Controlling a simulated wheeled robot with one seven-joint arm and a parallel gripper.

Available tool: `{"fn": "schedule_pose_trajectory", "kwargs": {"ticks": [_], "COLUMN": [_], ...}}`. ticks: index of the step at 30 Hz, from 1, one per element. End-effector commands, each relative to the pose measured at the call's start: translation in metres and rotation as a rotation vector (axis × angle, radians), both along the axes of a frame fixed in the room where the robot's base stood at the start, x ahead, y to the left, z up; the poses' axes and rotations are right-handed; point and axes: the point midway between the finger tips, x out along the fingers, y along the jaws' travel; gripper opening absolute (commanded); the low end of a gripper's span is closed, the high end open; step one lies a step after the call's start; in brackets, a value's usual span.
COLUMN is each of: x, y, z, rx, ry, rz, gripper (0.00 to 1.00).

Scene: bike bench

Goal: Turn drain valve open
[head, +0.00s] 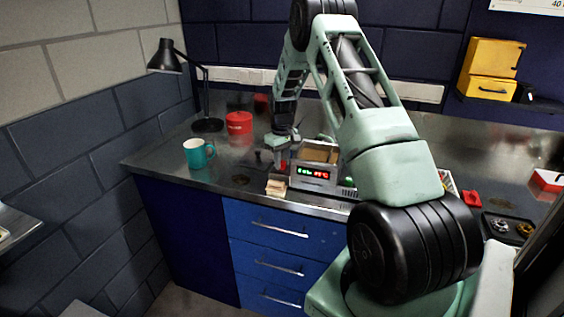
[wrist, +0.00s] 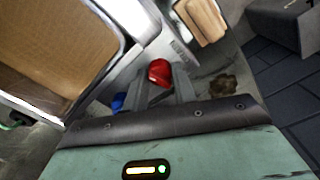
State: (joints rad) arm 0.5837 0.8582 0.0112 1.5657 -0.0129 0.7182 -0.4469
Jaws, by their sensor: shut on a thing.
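The drain valve's red handle (wrist: 159,72) shows in the wrist view between my two fingertips, at the side of a metal tank unit (wrist: 135,22). My gripper (wrist: 162,79) is shut on this red handle. A small blue part (wrist: 118,102) shows just left of the fingers. In the head view my gripper (head: 283,166) is low over the bench at the left side of the tank unit (head: 313,178), which has a lit red and green display. The valve's body and exact angle are mostly hidden by my fingers.
A wooden block (head: 276,187) lies at the bench's front edge, close to my gripper. A teal mug (head: 197,154), a red tin (head: 239,123) and a black lamp (head: 165,60) stand to the left. Some bench top between mug and gripper is free.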

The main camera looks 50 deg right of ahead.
Motion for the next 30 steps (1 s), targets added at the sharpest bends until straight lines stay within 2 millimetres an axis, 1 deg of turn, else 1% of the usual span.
{"fn": "schedule_pose_trajectory", "kwargs": {"ticks": [16, 17, 18, 19, 27, 30], "x": [0.0012, 0.0012, 0.0011, 0.0011, 0.0005, 0.0007], "y": [-0.0002, -0.0003, -0.0003, -0.0002, -0.0002, -0.0004], "z": [0.0013, 0.0013, 0.0012, 0.0011, 0.0009, 0.0051], "rx": [-0.001, -0.001, -0.001, -0.001, -0.001, -0.001], "ry": [-0.003, -0.003, -0.003, -0.003, -0.001, -0.002], "rz": [-0.024, -0.024, -0.023, -0.023, -0.023, -0.023], "gripper": [0.04, 0.32, 0.43, 0.49, 0.49, 0.49]}}
